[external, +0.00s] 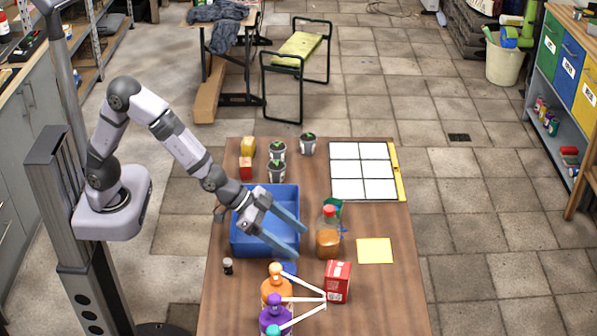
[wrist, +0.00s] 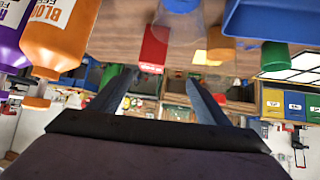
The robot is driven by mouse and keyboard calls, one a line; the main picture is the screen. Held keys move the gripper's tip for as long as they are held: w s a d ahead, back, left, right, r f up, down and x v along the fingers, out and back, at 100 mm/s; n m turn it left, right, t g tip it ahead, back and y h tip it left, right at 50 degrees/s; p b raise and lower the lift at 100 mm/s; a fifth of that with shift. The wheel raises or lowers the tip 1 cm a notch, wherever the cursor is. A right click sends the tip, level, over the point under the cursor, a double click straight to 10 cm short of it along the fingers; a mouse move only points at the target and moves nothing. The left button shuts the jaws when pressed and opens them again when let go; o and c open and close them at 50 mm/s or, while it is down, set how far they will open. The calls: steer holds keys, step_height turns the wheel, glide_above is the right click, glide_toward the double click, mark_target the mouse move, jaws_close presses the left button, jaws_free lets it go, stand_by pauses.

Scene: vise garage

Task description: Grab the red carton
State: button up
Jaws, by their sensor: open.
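The red carton (external: 338,281) stands on the wooden table near its front, right of the orange and purple pump bottles. In the wrist view the red carton (wrist: 153,48) appears beyond the fingertips, roughly between them and a little left of centre. My gripper (external: 304,243) is open and empty, above the table near the right edge of the blue bin, behind and left of the carton. In the wrist view my gripper (wrist: 160,76) shows two spread fingers, with nothing between them. The fingers are apart from the carton.
The blue bin (external: 240,242) is left. A yellow note (external: 375,251) lies right; the table's front right is clear.

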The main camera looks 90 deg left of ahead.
steer(key=w+d+t, duration=0.3)
steer(key=w+d, duration=0.1)
steer(key=w, duration=0.1)
glide_toward(338, 274)
step_height(338, 274, down, 4)
steer(key=w, duration=0.2)
steer(key=shift+w+a+f, duration=0.1)
steer(key=shift+w, duration=0.45)
steer(key=shift+w+a+f, duration=0.1)
steer(key=shift+w+a, duration=0.05)
steer(key=shift+w, duration=0.45)
steer(key=shift+w+p, duration=0.5)
steer(key=x, duration=0.1)
steer(key=p+x, duration=0.1)
steer(key=shift+w+a+f, duration=0.1)
steer(key=shift+w+a, duration=0.05)
steer(key=shift+w, duration=0.2)
steer(key=shift+w+f, duration=0.3)
steer(key=shift+w, duration=0.35)
